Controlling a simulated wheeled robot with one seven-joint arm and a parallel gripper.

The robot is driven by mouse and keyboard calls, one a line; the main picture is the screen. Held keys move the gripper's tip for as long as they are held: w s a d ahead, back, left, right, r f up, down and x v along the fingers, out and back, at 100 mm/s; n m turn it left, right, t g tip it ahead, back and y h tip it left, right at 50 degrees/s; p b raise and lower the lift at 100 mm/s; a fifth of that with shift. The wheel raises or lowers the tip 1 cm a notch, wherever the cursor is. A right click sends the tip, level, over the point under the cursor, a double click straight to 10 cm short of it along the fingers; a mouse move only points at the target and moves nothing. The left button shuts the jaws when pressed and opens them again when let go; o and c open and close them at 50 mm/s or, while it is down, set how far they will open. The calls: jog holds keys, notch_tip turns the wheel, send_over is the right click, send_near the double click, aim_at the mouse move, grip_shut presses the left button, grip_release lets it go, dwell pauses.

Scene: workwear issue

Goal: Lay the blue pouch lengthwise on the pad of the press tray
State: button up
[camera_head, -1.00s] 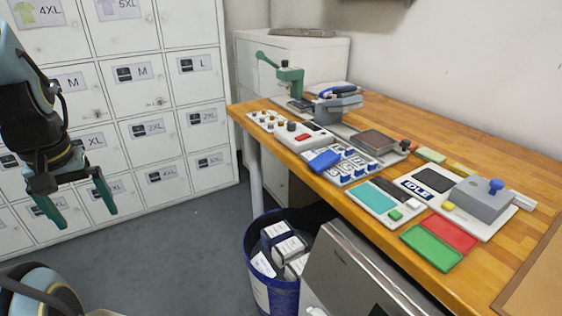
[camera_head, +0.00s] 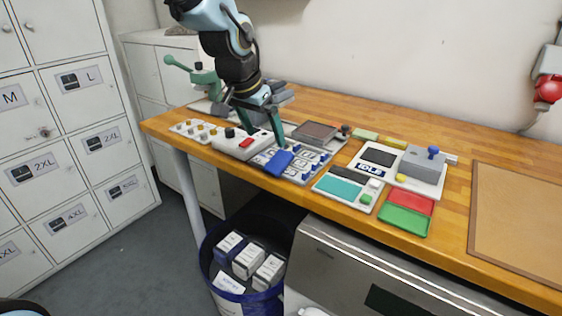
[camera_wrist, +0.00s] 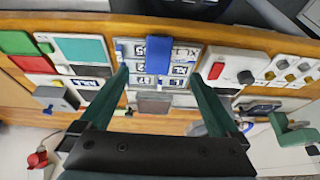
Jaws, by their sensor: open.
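The blue pouch (camera_head: 279,162) lies on a grey board of label blocks (camera_head: 305,163) near the table's front edge. It also shows in the wrist view (camera_wrist: 158,52), between the two fingers as seen there. My gripper (camera_head: 264,136) is open and empty, fingers pointing down, above the board; I cannot tell its exact height over the pouch. What looks like the press tray is a white base (camera_head: 402,181) marked IDLE, further right. It has a bare dark pad (camera_head: 379,156) and a grey block (camera_head: 418,166) with a blue knob beside it.
Between pouch and press stands a teal-topped device (camera_head: 338,187). A red mat (camera_head: 411,199) and a green mat (camera_head: 403,220) lie in front of the press. A white box with a red button (camera_head: 242,144) is left of the board. A bin (camera_head: 211,270) stands below.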

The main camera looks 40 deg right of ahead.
aim_at(279, 160)
jog(key=x, duration=0.4)
jog(key=shift+s+d+f+p, duration=0.15)
jog(key=shift+d+f+p, duration=0.15)
jog(key=shift+d+p, duration=0.1)
jog(key=p+x, duration=0.1)
jog(key=x, duration=0.1)
jog(key=p+x, duration=0.1)
jog(key=x, duration=0.1)
jog(key=shift+d+f, duration=0.2)
jog(key=shift+d, duration=0.25)
jog(key=shift+w+d+f, duration=0.2)
jog(key=shift+w+f, duration=0.15)
jog(key=shift+f, duration=0.2)
jog(key=shift+r, duration=0.1)
grip_shut()
